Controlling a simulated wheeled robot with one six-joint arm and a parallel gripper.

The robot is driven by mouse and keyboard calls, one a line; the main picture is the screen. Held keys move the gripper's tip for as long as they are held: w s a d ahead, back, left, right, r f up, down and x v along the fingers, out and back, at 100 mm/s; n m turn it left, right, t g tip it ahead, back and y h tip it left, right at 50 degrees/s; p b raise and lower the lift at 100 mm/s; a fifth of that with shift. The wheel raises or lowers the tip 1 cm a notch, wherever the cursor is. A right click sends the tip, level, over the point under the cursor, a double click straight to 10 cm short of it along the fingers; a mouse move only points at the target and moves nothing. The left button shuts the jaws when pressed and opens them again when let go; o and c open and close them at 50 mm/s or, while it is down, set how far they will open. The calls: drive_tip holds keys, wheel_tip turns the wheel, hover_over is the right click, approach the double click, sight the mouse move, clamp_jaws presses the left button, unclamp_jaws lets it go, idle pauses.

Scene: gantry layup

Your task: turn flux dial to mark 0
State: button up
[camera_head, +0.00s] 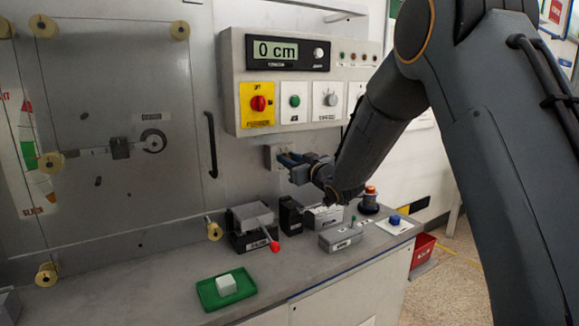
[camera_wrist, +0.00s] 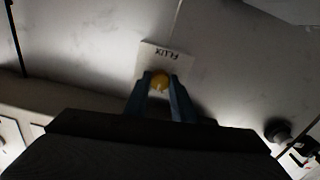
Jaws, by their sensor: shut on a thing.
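The flux dial (camera_wrist: 160,80) is a round yellow knob on a pale plate lettered FLUX (camera_wrist: 165,54), in the wrist view. My gripper (camera_wrist: 160,90) has one blue finger on each side of the knob and is shut on it. In the head view my gripper (camera_head: 284,160) reaches the small wall plate below the control panel, and the fingers hide most of the dial there. The dial's marks and its pointer's setting are too small and dark to read.
Above my gripper is the control panel (camera_head: 240,110) with a "0 cm" display (camera_head: 275,50), a red knob and a green button. On the bench stand a lever box (camera_head: 250,222), grey boxes and a green tray (camera_head: 207,292) with a white block. A black door handle (camera_head: 211,145) is to the left.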

drive_tip(key=n+b, duration=1.4)
drive_tip(key=b, duration=0.1)
drive_tip(key=shift+f, duration=0.1)
drive_tip(key=shift+n, duration=0.3)
drive_tip(key=o, duration=1.1)
drive_tip(key=shift+c, duration=0.2)
drive_tip(key=v, duration=0.8)
